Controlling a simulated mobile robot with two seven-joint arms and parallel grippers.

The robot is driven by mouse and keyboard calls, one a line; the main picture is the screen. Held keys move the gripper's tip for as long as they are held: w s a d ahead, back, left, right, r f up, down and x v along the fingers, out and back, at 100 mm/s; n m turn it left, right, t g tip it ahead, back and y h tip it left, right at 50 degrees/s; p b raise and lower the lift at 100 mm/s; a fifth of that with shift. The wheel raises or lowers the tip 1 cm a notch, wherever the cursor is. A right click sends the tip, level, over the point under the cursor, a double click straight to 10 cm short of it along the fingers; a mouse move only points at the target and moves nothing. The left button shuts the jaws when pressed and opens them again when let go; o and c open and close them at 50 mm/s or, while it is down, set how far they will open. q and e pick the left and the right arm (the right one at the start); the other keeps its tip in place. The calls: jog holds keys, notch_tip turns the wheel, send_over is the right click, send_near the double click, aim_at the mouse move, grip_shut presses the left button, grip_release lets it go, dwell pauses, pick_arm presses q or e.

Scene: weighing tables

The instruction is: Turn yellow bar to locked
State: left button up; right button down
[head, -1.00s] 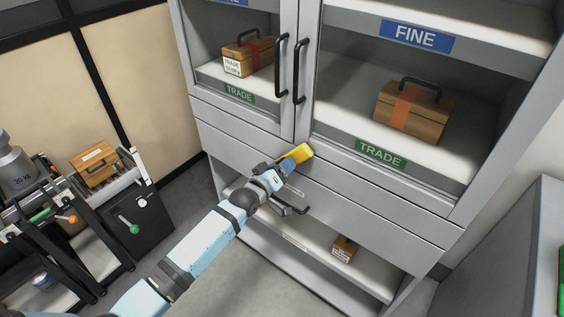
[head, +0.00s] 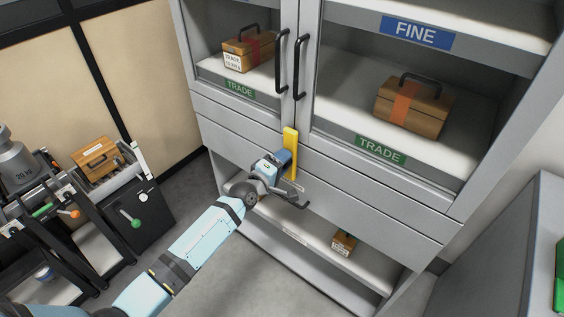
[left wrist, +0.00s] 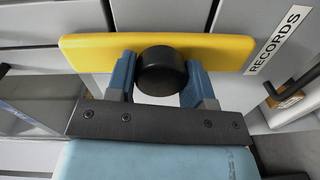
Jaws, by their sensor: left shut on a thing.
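The yellow bar (head: 291,140) stands upright in the head view, on the cabinet front below the two black door handles. Its upper end reaches the lower edge of the doors. In the left wrist view the yellow bar (left wrist: 85,52) runs across the top, with a round black knob (left wrist: 162,70) at its middle. My left gripper (head: 284,159) is at the bar. In the left wrist view its two blue fingers (left wrist: 160,82) stand on either side of the knob, shut on it. My right gripper is in neither view.
A "RECORDS" label (left wrist: 277,40) is beside the bar. The glazed cabinet holds wooden boxes (head: 412,106) behind its doors. A black drawer handle (head: 297,204) is just below my gripper. A rack with a weight (head: 12,166) stands at left.

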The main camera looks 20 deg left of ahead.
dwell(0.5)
pick_arm(q)
jog(key=o, duration=1)
jog(key=v, duration=1.4)
jog(key=shift+w+b, duration=0.1)
jog(key=shift+b, duration=0.2)
jog(key=s+d+f+m+g+y+p, duration=0.1)
jog(key=s+f+m+g+p, duration=0.1)
jog(key=s+m, duration=0.3)
jog(key=s+d+f+m+g+y+p, duration=0.1)
jog(key=s+d+f+m+p, duration=0.1)
jog(key=s+m, duration=0.3)
jog(key=s+d+f+m+g+p, duration=0.1)
jog(key=s+m+p, duration=0.3)
jog(key=s, duration=0.8)
jog(key=shift+d+f+m+g+y+p, duration=0.3)
jog(key=shift+f+m+g+y, duration=0.15)
jog(key=shift+g, duration=0.35)
